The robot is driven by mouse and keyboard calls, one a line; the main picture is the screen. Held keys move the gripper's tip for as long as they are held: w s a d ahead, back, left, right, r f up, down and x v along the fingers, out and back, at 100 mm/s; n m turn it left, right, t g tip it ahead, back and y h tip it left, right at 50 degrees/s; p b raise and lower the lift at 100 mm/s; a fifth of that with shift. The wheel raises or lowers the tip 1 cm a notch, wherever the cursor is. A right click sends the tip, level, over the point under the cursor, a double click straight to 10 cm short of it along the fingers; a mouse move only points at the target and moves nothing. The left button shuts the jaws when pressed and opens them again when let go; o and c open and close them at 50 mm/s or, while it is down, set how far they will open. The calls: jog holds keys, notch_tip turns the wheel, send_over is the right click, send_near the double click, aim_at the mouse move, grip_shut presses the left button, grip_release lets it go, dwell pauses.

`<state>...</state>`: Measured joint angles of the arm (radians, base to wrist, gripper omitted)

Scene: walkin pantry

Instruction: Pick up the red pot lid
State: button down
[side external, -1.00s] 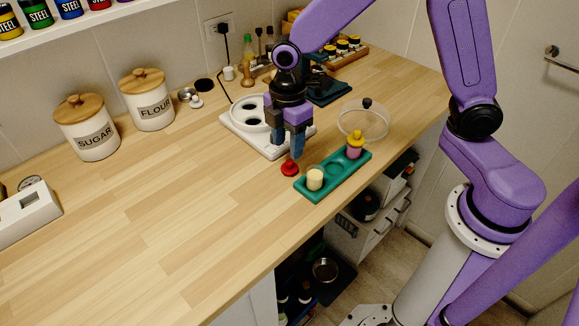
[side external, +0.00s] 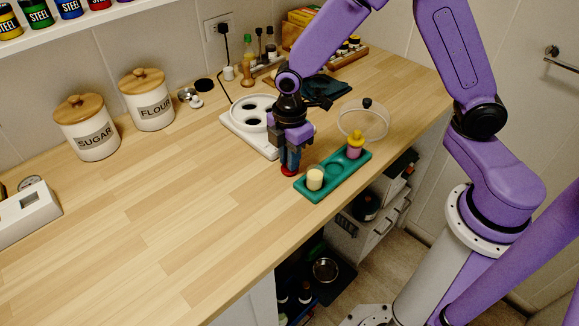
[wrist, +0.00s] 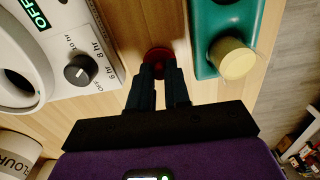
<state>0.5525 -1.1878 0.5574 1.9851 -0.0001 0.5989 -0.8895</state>
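The red pot lid (side external: 288,171) lies on the wooden counter between the white appliance and the green tray. It also shows in the wrist view (wrist: 157,53), partly hidden behind the fingertips. My gripper (side external: 289,168) points down right over it. In the wrist view my gripper's fingers (wrist: 162,69) are close together, with the lid's red knob between their tips. They look shut on the knob. The lid still appears to rest on the counter.
The green tray (side external: 313,193), holding a cream cylinder (side external: 315,179) and a purple-and-yellow piece (side external: 355,146), is close on the right. The white appliance (side external: 233,122) is close on the left. A clear glass lid (side external: 372,124) is behind the tray. The counter's front left is clear.

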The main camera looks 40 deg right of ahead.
jog(key=shift+r, duration=0.1)
jog(key=shift+r, duration=0.55)
notch_tip(320, 180, up, 2)
jog(key=shift+s+r, duration=0.1)
jog(key=shift+r, duration=0.1)
jog(key=s+d+r, duration=0.4)
jog(key=s+r, duration=0.5)
jog(key=s, duration=0.4)
jog(key=w+a, duration=0.4)
jog(key=w, duration=0.2)
jog(key=shift+s+d+f, duration=0.1)
jog(key=shift+f, duration=1.55)
jog(key=shift+s+f, duration=0.1)
jog(key=shift+f, duration=1.5)
jog(key=shift+f, duration=0.45)
